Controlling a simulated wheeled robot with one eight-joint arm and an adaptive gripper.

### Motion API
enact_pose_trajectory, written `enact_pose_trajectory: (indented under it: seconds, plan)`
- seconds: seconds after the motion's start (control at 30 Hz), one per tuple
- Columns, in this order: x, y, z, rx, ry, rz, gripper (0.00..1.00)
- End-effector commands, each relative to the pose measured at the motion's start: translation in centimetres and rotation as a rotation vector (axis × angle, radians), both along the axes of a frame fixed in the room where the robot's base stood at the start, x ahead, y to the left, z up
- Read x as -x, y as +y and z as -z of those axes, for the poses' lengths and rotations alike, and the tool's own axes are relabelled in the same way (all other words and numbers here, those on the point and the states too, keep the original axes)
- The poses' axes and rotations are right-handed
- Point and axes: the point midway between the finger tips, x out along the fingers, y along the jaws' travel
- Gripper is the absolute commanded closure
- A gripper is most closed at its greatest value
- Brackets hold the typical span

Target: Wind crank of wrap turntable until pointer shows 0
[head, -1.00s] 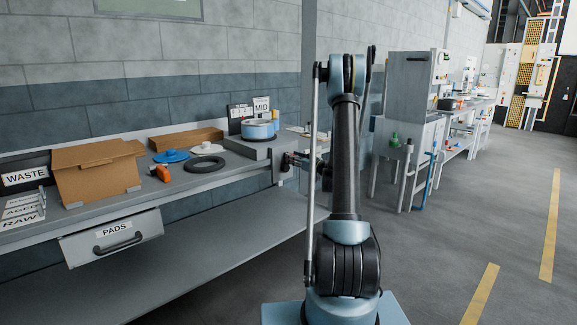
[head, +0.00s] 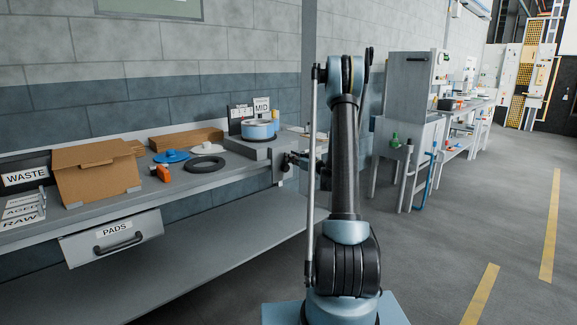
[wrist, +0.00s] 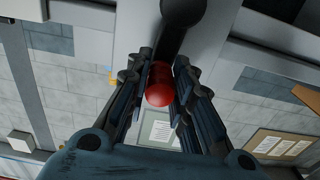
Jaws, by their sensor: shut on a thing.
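The wrap turntable (head: 258,130), a blue and white round drum, sits on a grey block at the right end of the bench. Its pointer and scale are too small to read. In the wrist view, the red crank knob (wrist: 159,94) sits between the fingers of my gripper (wrist: 161,88), which is shut on it. The dark crank arm (wrist: 180,28) runs up from the knob. In the head view, my gripper (head: 290,160) is at the bench's right end, in front of the turntable's block, partly hidden by my arm. The knob cannot be made out there.
The bench (head: 105,207) holds a cardboard box (head: 95,175), a black ring (head: 204,164), a blue lidded thing (head: 171,156) and an orange tool (head: 161,173). A PADS drawer (head: 112,237) juts out below. Grey machines (head: 408,145) stand to the right. The floor at right is clear.

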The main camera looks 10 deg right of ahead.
Motion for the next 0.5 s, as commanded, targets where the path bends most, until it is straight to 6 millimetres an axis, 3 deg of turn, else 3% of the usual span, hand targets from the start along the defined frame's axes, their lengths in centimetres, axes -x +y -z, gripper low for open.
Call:
enact_pose_trajectory:
  seconds: [0.5]
  plan:
    - [-2.0, -2.9, 1.7, 0.006, 0.002, -0.002, 1.00]
